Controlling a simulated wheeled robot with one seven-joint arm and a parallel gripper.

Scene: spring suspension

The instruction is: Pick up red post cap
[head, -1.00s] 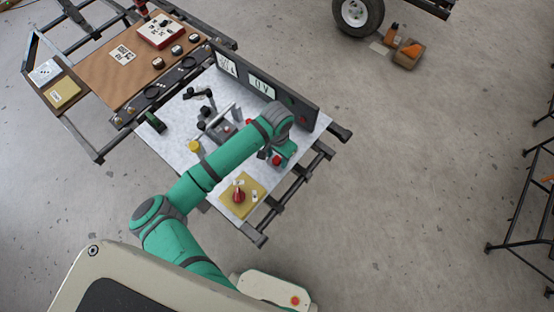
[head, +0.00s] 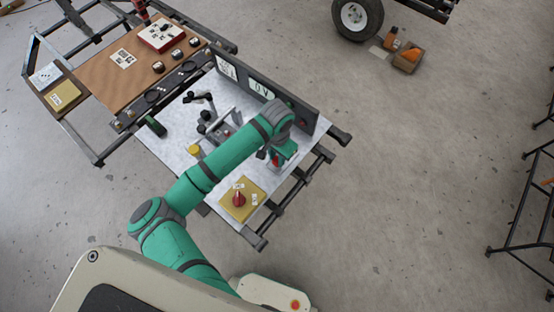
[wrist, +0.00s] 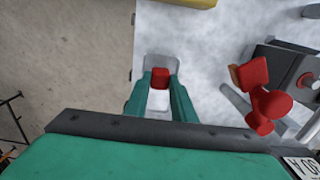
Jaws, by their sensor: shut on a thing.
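The red post cap (wrist: 160,79) sits between my two green fingers in the wrist view. My gripper (wrist: 161,86) is shut on it. A pale grey piece shows right around and beyond the cap; I cannot tell whether the cap still touches something below. In the head view my gripper (head: 273,159) is over the right side of the white bench top (head: 304,143), with a bit of red at its fingers. My arm hides part of the bench there.
A red-handled device (wrist: 266,103) stands close to the right of my fingers in the wrist view. A yellow plate with a red knob (head: 239,199) lies at the bench's near corner. An upright panel with meters (head: 262,87) runs along the back. Open floor lies right of the bench.

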